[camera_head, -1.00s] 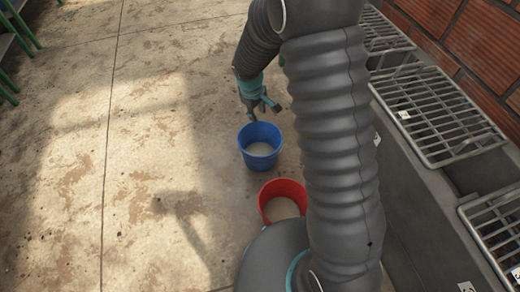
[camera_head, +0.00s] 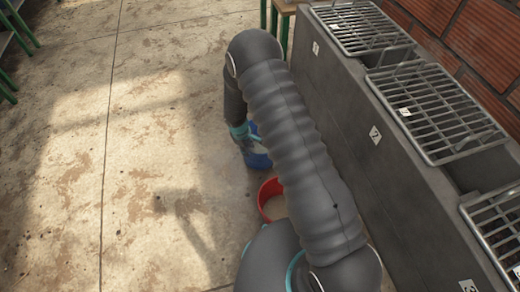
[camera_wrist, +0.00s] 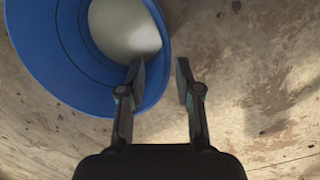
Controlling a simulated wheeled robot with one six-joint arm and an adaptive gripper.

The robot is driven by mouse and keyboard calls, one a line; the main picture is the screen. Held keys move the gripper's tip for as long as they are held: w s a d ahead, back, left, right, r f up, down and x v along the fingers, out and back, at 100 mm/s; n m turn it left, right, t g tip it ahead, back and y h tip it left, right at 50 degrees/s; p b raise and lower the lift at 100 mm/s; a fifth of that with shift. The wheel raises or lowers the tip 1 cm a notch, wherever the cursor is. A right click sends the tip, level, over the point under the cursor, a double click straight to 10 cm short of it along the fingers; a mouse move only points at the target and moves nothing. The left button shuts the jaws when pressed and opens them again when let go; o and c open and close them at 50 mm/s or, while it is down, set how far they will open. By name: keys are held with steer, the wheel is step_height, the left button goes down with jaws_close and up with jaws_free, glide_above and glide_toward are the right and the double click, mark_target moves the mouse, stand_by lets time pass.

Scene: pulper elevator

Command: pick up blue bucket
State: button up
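The blue bucket (camera_head: 257,158) stands on the concrete floor, partly hidden behind my arm in the head view. In the wrist view the blue bucket (camera_wrist: 48,62) fills the upper left, with pale contents inside. My gripper (camera_wrist: 160,75) is open with its two fingers apart. Its left finger overlaps the bucket's right rim and its right finger is over bare floor outside. I cannot tell whether either finger touches the rim. In the head view my gripper (camera_head: 243,133) is at the bucket's upper left side.
A red bucket (camera_head: 265,201) stands just nearer, partly covered by my arm. A grey block with metal grates (camera_head: 440,112) and number tags runs along the right, before a brick wall. A green-legged stool (camera_head: 285,12) is at the back.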

mark_target(252, 159)
steer(key=shift+w+d+f, duration=0.1)
steer(key=shift+d+f, duration=0.1)
steer(key=shift+f, duration=0.95)
steer(key=f, duration=0.3)
steer(key=shift+s+d+f, duration=0.25)
steer(key=shift+d+f, duration=0.1)
steer(key=shift+f, duration=0.05)
steer(key=shift+w+d+f, duration=0.1)
steer(key=shift+f, duration=0.55)
jaws_close()
steer(key=shift+r, duration=0.1)
